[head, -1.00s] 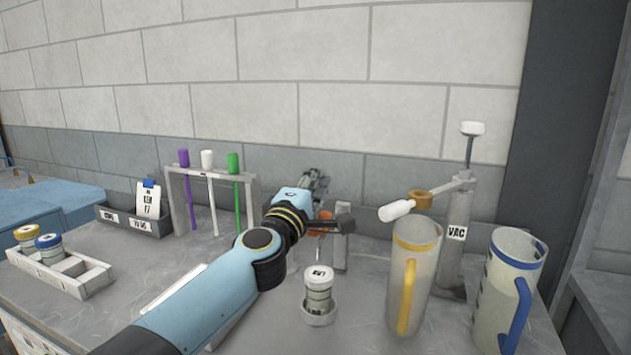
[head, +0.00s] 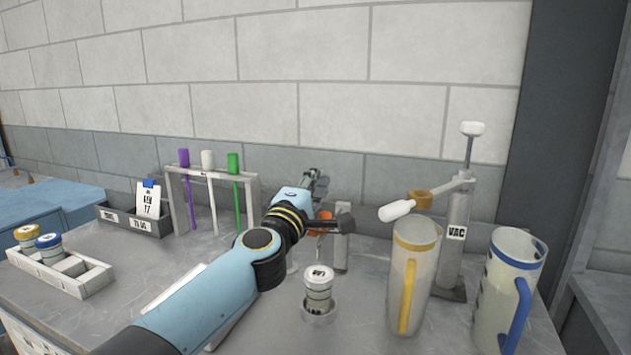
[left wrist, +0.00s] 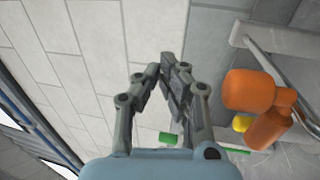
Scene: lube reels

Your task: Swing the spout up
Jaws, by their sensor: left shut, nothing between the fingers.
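My left gripper (head: 319,182) is raised over the middle of the bench, near the wall. In the left wrist view its fingers (left wrist: 172,72) are together with nothing between them. An orange part (head: 323,218), which may be the spout, is partly hidden behind my left arm, beside a grey post (head: 342,245). In the left wrist view orange pieces (left wrist: 252,90) with a yellow tip (left wrist: 242,123) lie to the right of the fingers, apart from them. How the spout is joined and angled is not clear. My right gripper is not in view.
A small jar (head: 319,285) stands in front of the post. To the right are a clear jug with a yellow handle (head: 413,285), a jug with a blue handle (head: 507,295) and a VAC pump (head: 457,232). A rack (head: 172,205) with coloured rods stands left.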

